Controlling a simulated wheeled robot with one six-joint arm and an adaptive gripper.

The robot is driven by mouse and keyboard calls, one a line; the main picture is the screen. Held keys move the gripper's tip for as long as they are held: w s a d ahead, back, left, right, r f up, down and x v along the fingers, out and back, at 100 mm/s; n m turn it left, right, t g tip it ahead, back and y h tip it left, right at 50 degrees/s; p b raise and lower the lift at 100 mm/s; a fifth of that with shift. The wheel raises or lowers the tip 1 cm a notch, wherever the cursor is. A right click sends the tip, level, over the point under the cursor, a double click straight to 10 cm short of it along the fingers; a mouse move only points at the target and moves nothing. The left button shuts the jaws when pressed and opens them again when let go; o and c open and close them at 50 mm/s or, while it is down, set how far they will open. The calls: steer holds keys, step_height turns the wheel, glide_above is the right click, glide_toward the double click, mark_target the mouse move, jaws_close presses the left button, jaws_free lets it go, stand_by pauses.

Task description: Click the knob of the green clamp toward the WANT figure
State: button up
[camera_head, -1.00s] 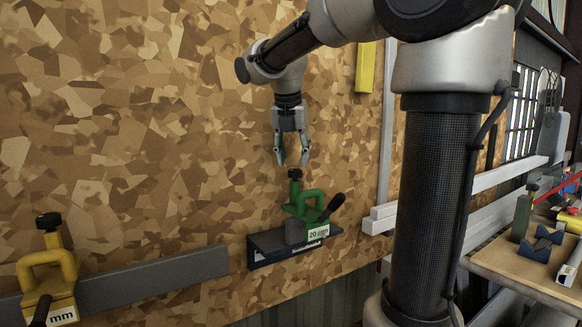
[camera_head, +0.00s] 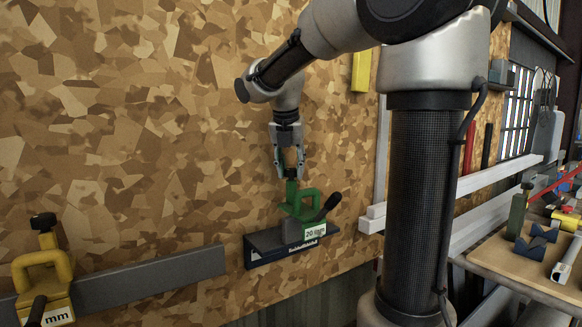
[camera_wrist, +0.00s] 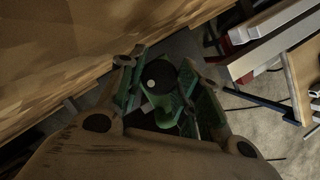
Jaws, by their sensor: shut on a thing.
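The green clamp (camera_head: 302,204) stands upright on a small dark wall shelf (camera_head: 262,254). Its label (camera_head: 315,233) seems to read 20 mm, and a black lever points up to the right. My gripper (camera_head: 290,172) points straight down over the clamp and is shut on the dark knob (camera_head: 291,179) at its top. In the wrist view the knob (camera_wrist: 160,76), with a white dot on it, sits between the fingers (camera_wrist: 160,88). The writing on the shelf front is too small to read.
A yellow clamp (camera_head: 44,274) stands at the lower left by a grey rail (camera_head: 150,274). A wooden bench (camera_head: 520,272) with tools and blocks is at the right. A white ledge (camera_head: 500,182) runs along the wall. The wall around my gripper is clear.

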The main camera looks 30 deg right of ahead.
steer(key=shift+m, duration=0.3)
steer(key=m+g, duration=0.1)
steer(key=m, duration=0.2)
steer(key=shift+w+a+m+h, duration=0.1)
steer(key=shift+m+h, duration=0.2)
steer(key=shift+h, duration=0.1)
steer(key=shift+w+m+g+h, duration=0.15)
steer(key=shift+m+g, duration=0.4)
steer(key=shift+m, duration=0.6)
steer(key=shift+s+m+g+h, duration=0.15)
steer(key=shift+m+g, duration=0.4)
steer(key=shift+m, duration=0.6)
steer(key=shift+w, duration=0.1)
steer(key=o, duration=0.7)
steer(key=shift+o, duration=0.2)
